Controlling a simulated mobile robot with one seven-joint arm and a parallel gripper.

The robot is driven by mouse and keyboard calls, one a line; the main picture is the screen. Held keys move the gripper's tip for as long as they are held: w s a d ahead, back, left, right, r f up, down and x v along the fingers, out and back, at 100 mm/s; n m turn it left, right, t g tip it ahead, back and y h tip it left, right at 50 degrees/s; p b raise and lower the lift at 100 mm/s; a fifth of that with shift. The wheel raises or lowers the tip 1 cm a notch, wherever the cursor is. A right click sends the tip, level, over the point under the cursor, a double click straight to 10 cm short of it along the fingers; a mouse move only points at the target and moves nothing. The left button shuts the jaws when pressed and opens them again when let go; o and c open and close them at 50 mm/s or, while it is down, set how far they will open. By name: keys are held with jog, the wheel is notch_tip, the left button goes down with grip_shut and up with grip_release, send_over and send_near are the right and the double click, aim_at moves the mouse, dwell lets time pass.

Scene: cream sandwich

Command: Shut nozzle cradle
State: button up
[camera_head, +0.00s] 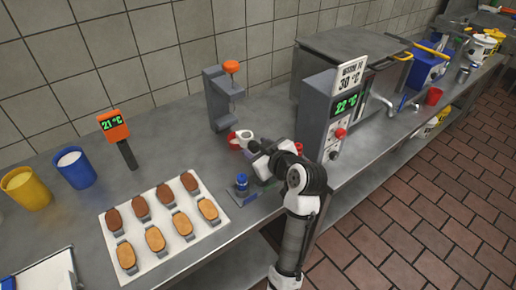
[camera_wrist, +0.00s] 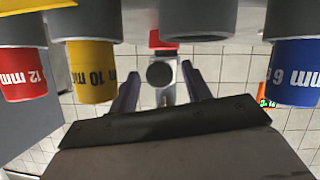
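The nozzle cradle's row of grey holders (camera_wrist: 105,18) crosses the top of the wrist view. It carries a red 12 mm nozzle (camera_wrist: 22,80), a yellow 10 mm nozzle (camera_wrist: 92,78) and a blue 6 mm nozzle (camera_wrist: 296,75), with a gap between yellow and blue. A dark bar with a grey plate (camera_wrist: 160,150) fills the near part of this view; I cannot tell whether it belongs to the cradle. My gripper (camera_wrist: 160,82) has its two purplish fingers spread, with nothing visibly held. In the head view my gripper (camera_head: 247,150) is over the counter, partly hidden by my arm.
A grey stand with an orange knob (camera_head: 219,100) is just behind my gripper. A grey cabinet with a 22 °C display (camera_head: 335,115) stands close on the right. A small blue item (camera_head: 241,182) and a white tray of biscuits (camera_head: 150,262) lie in front and left.

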grip_shut()
jog(key=shift+w+a, duration=0.45)
jog(key=shift+w, duration=0.2)
jog(key=shift+w+a, duration=0.45)
jog(key=shift+w, duration=0.15)
jog(key=shift+o, duration=0.5)
grip_release()
jog(key=shift+s+d, duration=0.1)
jog(key=b+v, duration=0.3)
jog(key=v, duration=1)
jog(key=shift+s+d+r, duration=0.2)
jog(key=shift+s, duration=0.1)
jog(key=shift+c, duration=0.2)
